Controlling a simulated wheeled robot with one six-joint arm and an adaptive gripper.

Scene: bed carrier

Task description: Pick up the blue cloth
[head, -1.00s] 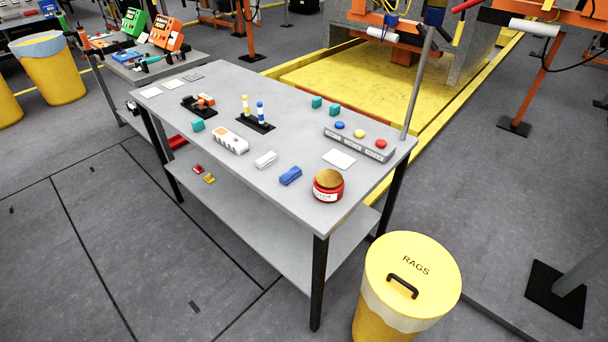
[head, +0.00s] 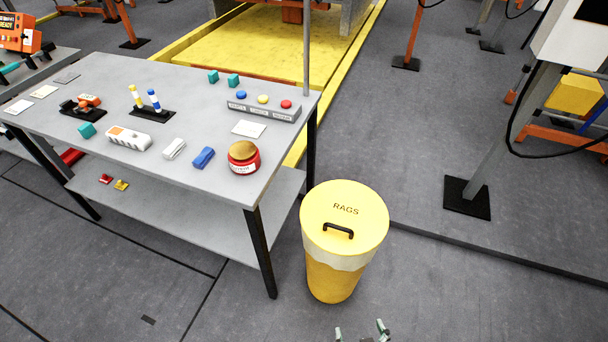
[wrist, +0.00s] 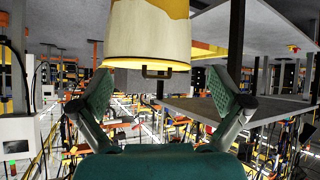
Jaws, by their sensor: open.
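The blue cloth (head: 203,157) is a small folded bundle near the front edge of the grey table (head: 200,190), in the head view. A white cloth (head: 174,149) lies just left of it and a red tin with a brown top (head: 243,157) just right of it. My gripper (head: 362,331) shows at the bottom edge of the head view, well away from the table and in front of the rags bin. In the wrist view my gripper (wrist: 168,100) has its fingers spread wide with nothing between them. I cannot make out the blue cloth in the wrist view.
A yellow lidded rags bin (head: 345,222) stands at the table's right corner; the wrist view shows it upside down (wrist: 150,40). A button box (head: 262,106) and a thin pole (head: 306,50) are at the table's right end. Floor right of the bin is clear.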

